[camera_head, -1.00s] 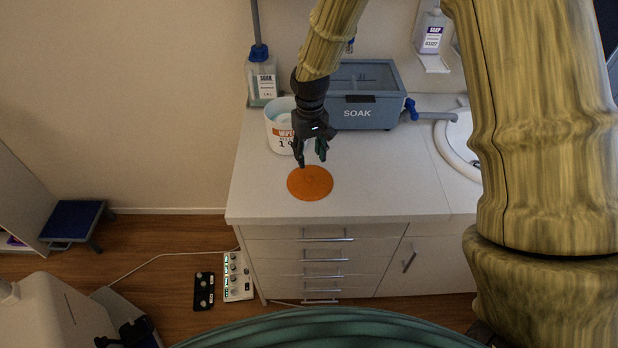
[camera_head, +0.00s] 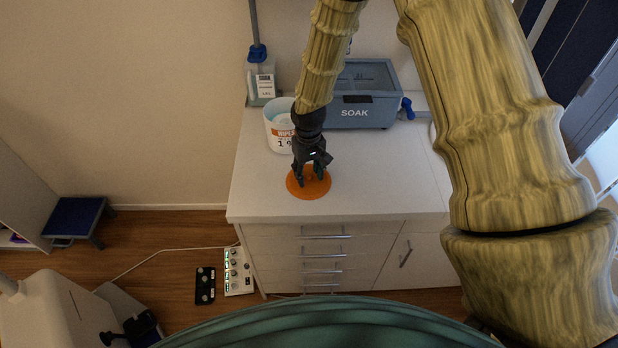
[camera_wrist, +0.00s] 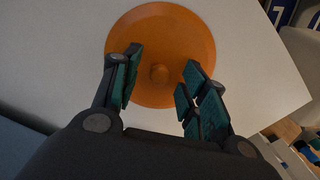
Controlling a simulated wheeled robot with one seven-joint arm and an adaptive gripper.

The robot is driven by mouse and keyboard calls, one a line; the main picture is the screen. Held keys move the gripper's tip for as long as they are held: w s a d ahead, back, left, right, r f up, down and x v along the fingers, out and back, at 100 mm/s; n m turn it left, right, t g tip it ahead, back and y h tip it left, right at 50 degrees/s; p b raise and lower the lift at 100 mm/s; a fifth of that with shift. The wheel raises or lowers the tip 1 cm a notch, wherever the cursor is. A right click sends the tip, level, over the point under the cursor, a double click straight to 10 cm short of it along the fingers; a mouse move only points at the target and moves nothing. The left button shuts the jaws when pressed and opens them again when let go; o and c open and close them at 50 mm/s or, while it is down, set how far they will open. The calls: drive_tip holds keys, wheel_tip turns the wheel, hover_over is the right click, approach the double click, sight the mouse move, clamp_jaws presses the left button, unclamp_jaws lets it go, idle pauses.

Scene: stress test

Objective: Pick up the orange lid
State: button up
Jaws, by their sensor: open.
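The orange lid (camera_head: 309,188) is a flat round disc lying on the white counter near its front left part. In the wrist view the lid (camera_wrist: 160,30) fills the upper middle, with a small round knob (camera_wrist: 159,72) at its centre. My gripper (camera_head: 310,178) is over the lid in the head view, pointing down. In the wrist view its two teal-padded fingers (camera_wrist: 158,86) are apart, one on each side of the knob. Nothing is held. I cannot tell whether the fingertips touch the lid.
A white wipes tub (camera_head: 279,132) stands just behind my gripper. A grey SOAK box (camera_head: 362,115) is behind to the right, and a bottle (camera_head: 262,84) is at the back left. The white counter (camera_head: 385,185) is clear to the right of the lid.

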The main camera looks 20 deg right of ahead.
sight(309, 175)
drive_tip(key=shift+f, duration=0.15)
clamp_jaws()
idle(0.4)
drive_tip(key=shift+r+b, duration=0.6)
drive_tip(key=shift+r, duration=0.2)
drive_tip(key=shift+r+b, duration=0.5)
drive_tip(key=shift+r, duration=0.35)
drive_tip(key=s+a+r+b, duration=0.1)
drive_tip(key=s+a+b, duration=0.1)
drive_tip(key=s, duration=0.5)
drive_tip(key=s+a+b, duration=0.3)
drive_tip(key=s, duration=0.5)
drive_tip(key=shift+a+r, duration=0.3)
drive_tip(key=shift+r, duration=0.05)
